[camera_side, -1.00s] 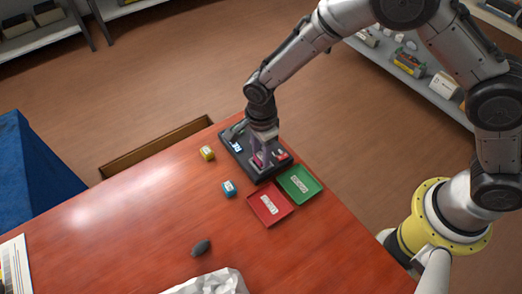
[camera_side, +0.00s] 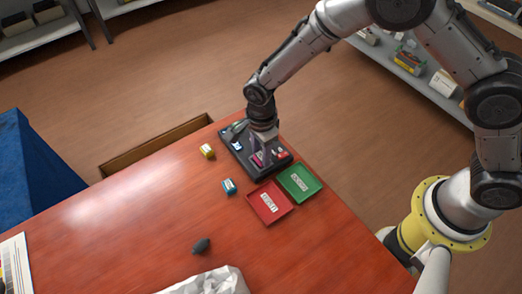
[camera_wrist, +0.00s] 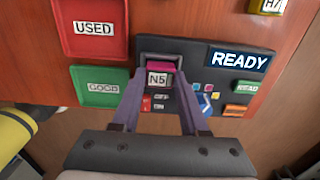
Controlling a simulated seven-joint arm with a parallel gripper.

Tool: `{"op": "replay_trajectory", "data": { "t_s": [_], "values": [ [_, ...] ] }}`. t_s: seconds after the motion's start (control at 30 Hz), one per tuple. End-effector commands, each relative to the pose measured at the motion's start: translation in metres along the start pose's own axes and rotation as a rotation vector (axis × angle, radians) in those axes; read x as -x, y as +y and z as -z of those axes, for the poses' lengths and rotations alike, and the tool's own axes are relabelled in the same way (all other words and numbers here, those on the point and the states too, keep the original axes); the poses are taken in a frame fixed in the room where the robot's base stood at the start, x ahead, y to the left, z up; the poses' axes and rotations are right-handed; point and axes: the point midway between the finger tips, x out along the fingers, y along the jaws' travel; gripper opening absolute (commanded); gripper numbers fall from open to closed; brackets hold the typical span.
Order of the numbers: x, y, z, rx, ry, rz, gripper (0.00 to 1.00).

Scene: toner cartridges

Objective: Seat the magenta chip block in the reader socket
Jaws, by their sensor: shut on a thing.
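The magenta chip block (camera_wrist: 161,67), with a white "N5" label, is between my gripper's two purple fingers (camera_wrist: 160,92) in the wrist view. My gripper is shut on it. The block is at the dark raised socket frame (camera_wrist: 146,57) of the black reader (camera_wrist: 222,87); how deep it sits cannot be told. The reader's display (camera_wrist: 239,61) reads "READY". In the side view my gripper (camera_side: 261,153) points down over the reader (camera_side: 237,158), and a little of the magenta block (camera_side: 257,159) shows between the fingers.
A red "USED" tray (camera_side: 284,213) and a green "GOOD" tray (camera_side: 312,184) lie beside the reader. A yellow block (camera_side: 207,151) and a blue block (camera_side: 228,186) stand on the table. A dark lump (camera_side: 201,246) and crumpled white material (camera_side: 215,282) lie at the front.

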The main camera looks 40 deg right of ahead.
Motion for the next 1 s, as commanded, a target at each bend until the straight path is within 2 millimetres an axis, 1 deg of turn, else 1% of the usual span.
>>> {"op": "replay_trajectory", "data": {
  "t_s": [0.93,0.97,1.0],
  "values": [
    [-0.0047,0.0001,0.0001,0.0,0.0,0.0,0.0],
    [-0.0046,0.0001,0.0001,0.0,0.0,0.0,0.49],
    [-0.0046,0.0001,0.0001,0.0,0.0,0.0,0.56]
  ]
}}
